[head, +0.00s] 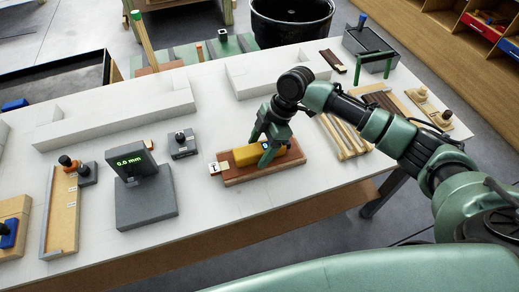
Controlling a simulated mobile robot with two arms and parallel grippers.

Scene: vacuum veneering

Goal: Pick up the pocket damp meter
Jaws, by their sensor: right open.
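The pocket damp meter (245,155) looks to be the yellow block-shaped device with a small dark screen, lying on a reddish-brown wooden board (235,177) on the white table. My right gripper (262,154) points down over the meter's right part, with its green fingers at the device. The fingers are open, and the near one hides part of the meter. I cannot tell whether they touch it. My left gripper is not in view.
A grey gauge reading 0.0 mm (146,205) stands left of the board, with a small grey device (183,144) behind it. White L-shaped blocks (120,112) lie farther back. Wooden strips (343,136) lie to the right. Bare table shows in front of the board.

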